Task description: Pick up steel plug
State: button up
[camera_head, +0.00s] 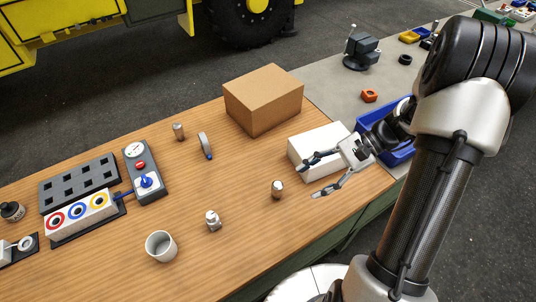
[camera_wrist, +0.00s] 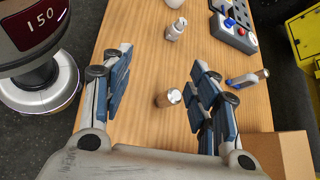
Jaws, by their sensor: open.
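A small metal cylinder (camera_head: 277,189), which looks like the steel plug, stands upright on the wooden table. In the wrist view the same plug (camera_wrist: 168,98) shows a bright round top and a brownish side, between my two spread fingers and touching neither. My gripper (camera_head: 310,180) is open and empty, just right of the plug in the head view. In the wrist view my gripper (camera_wrist: 161,57) has its fingers on either side of the plug.
A cardboard box (camera_head: 264,98) and a white box (camera_head: 318,148) stand behind my gripper. A metal fitting (camera_head: 213,220) and a white cup (camera_head: 161,246) are nearer the front edge. A control box (camera_head: 143,172) is at left. Bare wood surrounds the plug.

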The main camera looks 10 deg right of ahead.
jog(key=d+f+m+t+y+p, duration=0.1)
jog(key=d+f+m+t, duration=0.1)
jog(key=f+m+t, duration=0.1)
jog(key=d+f+m+t+y+p, duration=0.1)
jog(key=d+f+m+t, duration=0.2)
jog(key=f+m, duration=0.1)
jog(key=d+f+m+t+y+p, duration=0.1)
jog(key=d+f+m+t+y, duration=0.1)
jog(key=f, duration=0.4)
jog(key=shift+s+d+m+t+p, duration=0.3)
jog(key=shift+d+m+t+p, duration=0.05)
jog(key=shift+m+t, duration=0.35)
jog(key=shift+f+t, duration=0.25)
jog(key=shift+t, duration=0.05)
send_near(278, 186)
jog(key=w+a, duration=0.1)
jog(key=a, duration=0.1)
jog(key=w+a+f, duration=0.1)
jog(key=w+a, duration=0.1)
jog(key=shift+w, duration=0.25)
jog(key=x, duration=0.5)
jog(key=shift+f+b, duration=0.2)
jog(key=shift+b, duration=0.2)
jog(key=shift+c, duration=0.5)
grip_shut()
